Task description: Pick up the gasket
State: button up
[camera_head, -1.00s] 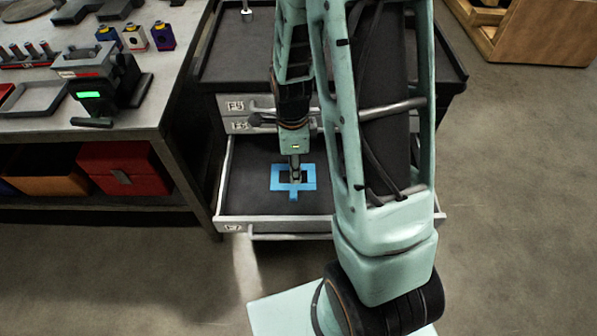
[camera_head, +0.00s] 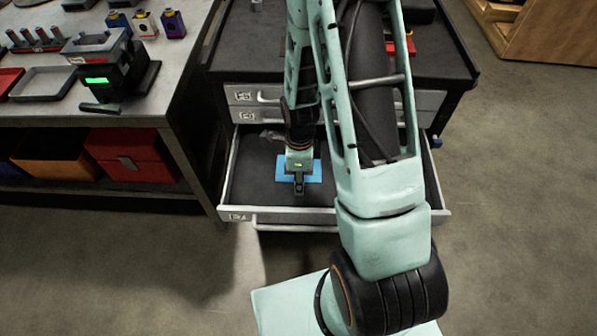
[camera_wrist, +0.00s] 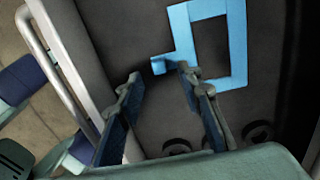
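The gasket is a flat blue rectangular frame with a small tab on one side. It lies on the dark floor of the open drawer (camera_head: 255,190), and in the head view my gripper partly covers the gasket (camera_head: 314,172). In the wrist view the gasket (camera_wrist: 238,45) lies ahead of my gripper (camera_wrist: 158,74), with its tab near and between the two fingertips. The fingers are apart with nothing held between them. My gripper (camera_head: 299,189) points down into the drawer; I cannot tell its exact height above the gasket.
The drawer's front wall and handle (camera_head: 300,228) run along the near side. Closed drawers (camera_head: 255,115) sit above it. A workbench (camera_head: 165,100) with tools and a green-lit device (camera_head: 97,80) stands at left. Red (camera_head: 130,155) and orange bins sit below.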

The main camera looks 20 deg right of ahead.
jog(key=shift+f, duration=1.35)
grip_shut()
